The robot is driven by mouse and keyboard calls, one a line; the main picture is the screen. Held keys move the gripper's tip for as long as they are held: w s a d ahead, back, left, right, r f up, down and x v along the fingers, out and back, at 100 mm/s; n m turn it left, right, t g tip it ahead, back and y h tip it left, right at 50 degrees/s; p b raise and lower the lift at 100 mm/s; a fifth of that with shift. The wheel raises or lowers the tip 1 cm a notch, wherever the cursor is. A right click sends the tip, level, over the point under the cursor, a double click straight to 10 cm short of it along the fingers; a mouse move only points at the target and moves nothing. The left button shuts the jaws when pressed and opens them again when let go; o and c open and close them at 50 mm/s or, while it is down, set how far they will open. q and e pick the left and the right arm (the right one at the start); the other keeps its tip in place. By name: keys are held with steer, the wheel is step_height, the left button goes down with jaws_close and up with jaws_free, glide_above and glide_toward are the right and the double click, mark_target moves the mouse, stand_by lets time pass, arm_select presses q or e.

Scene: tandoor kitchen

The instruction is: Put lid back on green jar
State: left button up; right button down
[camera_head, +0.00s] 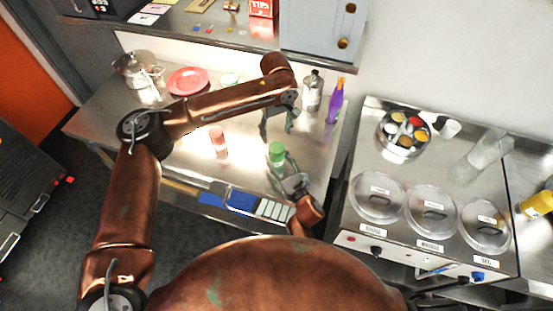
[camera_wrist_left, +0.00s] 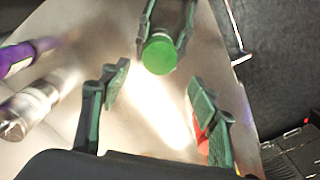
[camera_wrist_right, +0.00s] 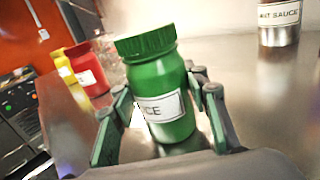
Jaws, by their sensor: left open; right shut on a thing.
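The green jar (camera_head: 277,153) stands upright on the steel counter, its white label facing the camera in the right wrist view (camera_wrist_right: 166,105). A ridged green lid (camera_wrist_right: 145,41) sits on its mouth and looks level; whether it is screwed tight cannot be told. The lid's round top shows in the left wrist view (camera_wrist_left: 159,54). My right gripper (camera_head: 286,170) is shut around the jar's body, one finger on each side. My left gripper (camera_head: 277,120) is open and empty, above and behind the jar, its fingers apart from the lid.
A red jar (camera_head: 218,142) stands to the left on the counter. A metal bottle (camera_head: 312,91) and a purple bottle (camera_head: 335,101) stand behind on the right. A pink plate (camera_head: 188,80) and a pot (camera_head: 130,68) are at the back left. Lidded pans (camera_head: 378,195) are at right.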

mark_target(276, 147)
arm_select(q)
steer(key=shift+f, duration=4)
steer(key=shift+c, duration=0.2)
